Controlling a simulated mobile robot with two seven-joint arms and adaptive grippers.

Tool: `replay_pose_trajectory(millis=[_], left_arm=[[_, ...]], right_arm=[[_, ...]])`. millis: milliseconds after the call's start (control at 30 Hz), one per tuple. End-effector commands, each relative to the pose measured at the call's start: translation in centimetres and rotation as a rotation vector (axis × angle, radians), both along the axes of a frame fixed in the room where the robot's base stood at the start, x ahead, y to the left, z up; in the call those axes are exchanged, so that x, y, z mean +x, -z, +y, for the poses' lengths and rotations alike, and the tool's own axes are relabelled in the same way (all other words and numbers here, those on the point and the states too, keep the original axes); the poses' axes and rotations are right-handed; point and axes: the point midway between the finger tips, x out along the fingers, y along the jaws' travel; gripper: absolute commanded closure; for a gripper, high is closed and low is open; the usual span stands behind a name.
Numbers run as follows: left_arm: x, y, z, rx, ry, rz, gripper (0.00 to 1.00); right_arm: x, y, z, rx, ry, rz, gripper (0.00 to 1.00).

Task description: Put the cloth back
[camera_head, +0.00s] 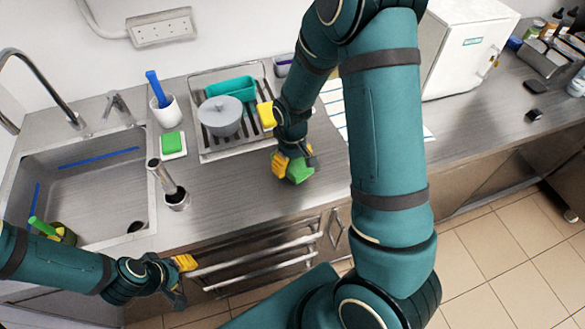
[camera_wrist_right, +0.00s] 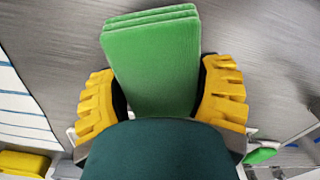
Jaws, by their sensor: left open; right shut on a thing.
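The cloth (camera_head: 299,171) is green and folded into several layers. My right gripper (camera_head: 293,162) is shut on it, over the counter near its front edge. In the right wrist view, the cloth (camera_wrist_right: 152,65) stands out between the yellow fingers of my right gripper (camera_wrist_right: 160,97), with its layered edge at the far end. I cannot tell whether the cloth touches the counter. Two pale horizontal rails (camera_head: 262,252) run along the cabinet front below the counter edge. My left gripper (camera_head: 180,280) is open and empty in front of the counter, near the rails' left end.
A sink (camera_head: 80,180) lies at the left. A drying rack (camera_head: 207,156) holds a grey lidded pot (camera_head: 221,116) and a teal tub (camera_head: 231,86). A white box (camera_head: 465,50) is at back right.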

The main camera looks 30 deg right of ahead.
Motion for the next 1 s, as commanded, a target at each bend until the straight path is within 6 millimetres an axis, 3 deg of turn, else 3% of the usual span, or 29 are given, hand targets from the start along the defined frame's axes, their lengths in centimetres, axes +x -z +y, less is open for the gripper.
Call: replay_pose_trajectory(millis=[200,600,633,700,1000], left_arm=[[0.0,0.4,0.0,0.001,0.0,0.0,0.58],[0.0,0.8,0.0,0.001,0.0,0.0,0.58],[0.0,0.8,0.0,0.001,0.0,0.0,0.58],[0.0,0.7,0.0,0.001,0.0,0.0,0.58],[0.0,0.5,0.0,0.001,0.0,0.0,0.58]], right_arm=[[0.0,2.9,0.0,0.0,0.001,0.002,0.63],[0.0,3.4,0.0,0.0,0.001,0.0,0.63],[0.0,3.4,0.0,0.0,0.001,0.0,0.21],[0.0,3.3,0.0,0.0,0.001,0.0,0.0],[0.0,3.1,0.0,0.0,0.001,0.0,0.0]])
